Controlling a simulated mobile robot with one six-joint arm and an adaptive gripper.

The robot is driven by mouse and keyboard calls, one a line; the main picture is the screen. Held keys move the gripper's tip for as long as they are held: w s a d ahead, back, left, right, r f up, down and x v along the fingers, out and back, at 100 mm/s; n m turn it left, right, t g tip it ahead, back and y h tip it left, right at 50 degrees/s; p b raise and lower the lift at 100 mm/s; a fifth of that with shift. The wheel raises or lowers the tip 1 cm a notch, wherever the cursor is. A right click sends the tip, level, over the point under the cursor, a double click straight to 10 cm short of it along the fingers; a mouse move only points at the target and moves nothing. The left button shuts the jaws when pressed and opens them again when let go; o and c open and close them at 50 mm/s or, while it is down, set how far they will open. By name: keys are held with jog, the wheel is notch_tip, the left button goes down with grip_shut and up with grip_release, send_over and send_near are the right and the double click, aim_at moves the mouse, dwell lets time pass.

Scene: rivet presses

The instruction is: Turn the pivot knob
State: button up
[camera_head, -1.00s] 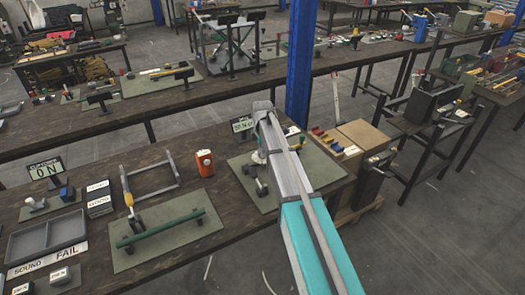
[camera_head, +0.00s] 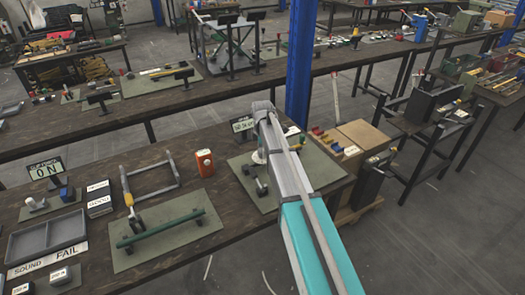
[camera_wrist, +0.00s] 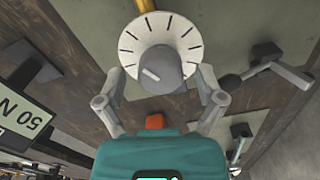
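In the wrist view, the pivot knob (camera_wrist: 152,70) is a grey round knob with a pale pointer mark. It sits at the centre of a white dial (camera_wrist: 128,40) with black tick marks, and the pointer slants toward the upper left. My gripper (camera_wrist: 160,74) has its two grey fingers spread wide, one on each side of the dial. The fingertips are close to the dial's rim; I cannot tell whether they touch it. The knob itself stands clear between them. In the head view my arm hides the knob, and a small white round part (camera_head: 258,156) shows beside the arm's end.
A dark handle with a grey crossbar (camera_wrist: 266,68) lies close right of the fingers. A sign reading 50 N (camera_wrist: 25,117) stands at the left. In the head view, an orange box (camera_head: 204,162) and a green bar fixture (camera_head: 160,230) stand left of my arm.

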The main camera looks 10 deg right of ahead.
jog(key=shift+m, duration=0.4)
jog(key=m, duration=0.3)
jog(key=shift+m, duration=0.3)
jog(key=m, duration=1.3)
jog(key=shift+m, duration=0.3)
notch_tip(320, 180, up, 14)
jog(key=p, duration=1.4)
jog(key=s+f+b, duration=0.2)
jog(key=s, duration=1.2)
jog(key=s+f+b, duration=0.2)
jog(key=s, duration=1.3)
jog(key=shift+f+m+b, duration=0.25)
jog(key=shift+m+b, duration=0.05)
